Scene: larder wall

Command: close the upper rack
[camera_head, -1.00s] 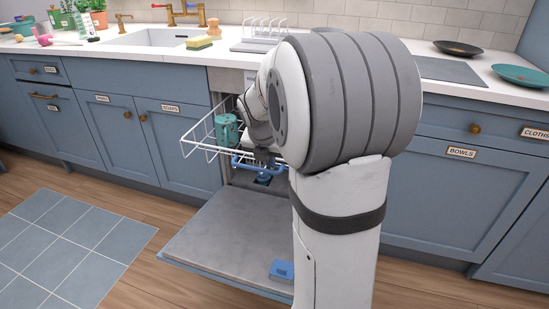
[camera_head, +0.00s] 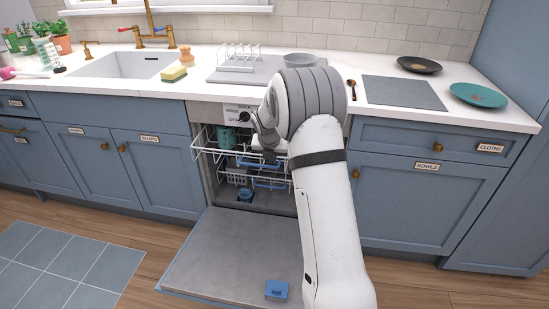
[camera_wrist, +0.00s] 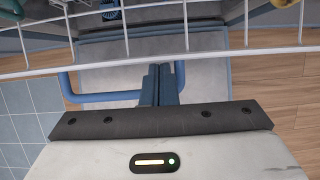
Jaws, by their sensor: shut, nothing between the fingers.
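The upper rack (camera_head: 205,150) is a white wire basket in the open dishwasher, with a teal mug (camera_head: 226,138) at its left. Its front edge lies close to the front of the opening; my arm hides its right part. Its blue handle (camera_wrist: 88,97) runs across the wrist view, behind or beside my fingers. My gripper (camera_wrist: 159,78) is shut and empty, its fingertips close to the rack's front wire (camera_wrist: 210,57). I cannot tell whether they touch. In the head view my gripper (camera_head: 268,157) is at the rack's front, partly hidden by my arm.
The dishwasher door (camera_head: 235,250) lies folded down, with a blue box-like part (camera_head: 277,290) near its edge. The lower rack (camera_head: 238,178) sits inside below. Cabinets (camera_head: 425,200) stand to the right. The counter (camera_head: 200,88) above holds a sponge (camera_head: 173,74) and dishes.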

